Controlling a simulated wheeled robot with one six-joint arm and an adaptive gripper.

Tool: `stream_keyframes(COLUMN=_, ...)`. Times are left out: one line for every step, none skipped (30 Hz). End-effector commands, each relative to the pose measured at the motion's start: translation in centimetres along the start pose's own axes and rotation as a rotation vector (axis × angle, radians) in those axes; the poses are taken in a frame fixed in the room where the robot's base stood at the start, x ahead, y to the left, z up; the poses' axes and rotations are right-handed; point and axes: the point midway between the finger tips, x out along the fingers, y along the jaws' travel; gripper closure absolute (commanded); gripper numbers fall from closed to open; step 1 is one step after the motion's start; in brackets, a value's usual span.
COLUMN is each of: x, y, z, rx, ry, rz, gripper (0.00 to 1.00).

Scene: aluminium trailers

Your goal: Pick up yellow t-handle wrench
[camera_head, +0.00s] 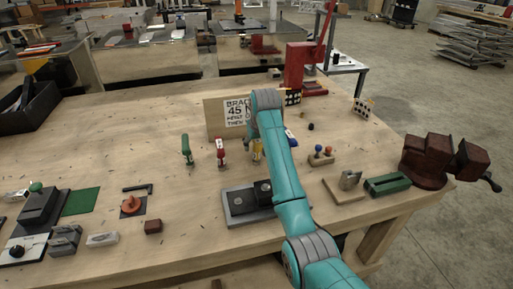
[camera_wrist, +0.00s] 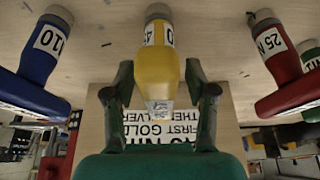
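The yellow t-handle wrench (camera_wrist: 158,66) stands at the centre of the wrist view, with a white label and a grey end. In the head view the yellow wrench (camera_head: 256,150) shows just left of my arm, partly hidden by it. My gripper (camera_wrist: 158,78) has its two dark green fingers apart, one on each side of the yellow handle, with small gaps visible. My arm hides the gripper in the head view.
A blue wrench (camera_wrist: 45,50) and a red wrench (camera_wrist: 280,60) flank the yellow one closely. A green wrench (camera_head: 187,149) stands farther left. A sign board (camera_head: 216,118) stands behind them. A grey block (camera_head: 239,203) lies in front on the wooden bench.

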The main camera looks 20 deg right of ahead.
Motion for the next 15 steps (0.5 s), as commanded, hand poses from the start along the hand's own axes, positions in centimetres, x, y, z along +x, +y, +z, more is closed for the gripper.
stream_keyframes(x=-0.01, y=0.00, z=0.00, rx=0.000, ry=0.000, rz=0.000, gripper=0.62)
stream_keyframes(x=-0.01, y=0.00, z=0.00, rx=0.000, ry=0.000, rz=0.000, gripper=0.70)
stream_keyframes(x=-0.02, y=0.00, z=0.00, rx=0.000, ry=0.000, rz=0.000, gripper=0.80)
stream_keyframes(x=-0.02, y=0.00, z=0.00, rx=0.000, ry=0.000, rz=0.000, gripper=0.87)
stream_keyframes(x=-0.02, y=0.00, z=0.00, rx=0.000, ry=0.000, rz=0.000, gripper=0.95)
stream_keyframes(x=-0.02, y=0.00, z=0.00, rx=0.000, ry=0.000, rz=0.000, gripper=1.00)
stream_keyframes(x=-0.01, y=0.00, z=0.00, rx=0.000, ry=0.000, rz=0.000, gripper=1.00)
stream_keyframes(x=-0.01, y=0.00, z=0.00, rx=0.000, ry=0.000, rz=0.000, gripper=1.00)
stream_keyframes(x=-0.02, y=0.00, z=0.00, rx=0.000, ry=0.000, rz=0.000, gripper=1.00)
stream_keyframes(x=-0.07, y=0.00, z=-0.05, rx=0.000, ry=0.001, rz=0.000, gripper=1.00)
stream_keyframes(x=-0.07, y=0.00, z=-0.05, rx=0.000, ry=0.001, rz=0.000, gripper=1.00)
stream_keyframes(x=-0.07, y=0.00, z=-0.04, rx=0.000, ry=0.001, rz=0.000, gripper=1.00)
stream_keyframes(x=-0.07, y=0.00, z=-0.04, rx=0.000, ry=0.001, rz=0.000, gripper=1.00)
stream_keyframes(x=-0.07, y=0.00, z=-0.04, rx=0.000, ry=0.001, rz=0.000, gripper=1.00)
stream_keyframes(x=-0.08, y=0.00, z=-0.05, rx=0.000, ry=0.001, rz=0.000, gripper=1.00)
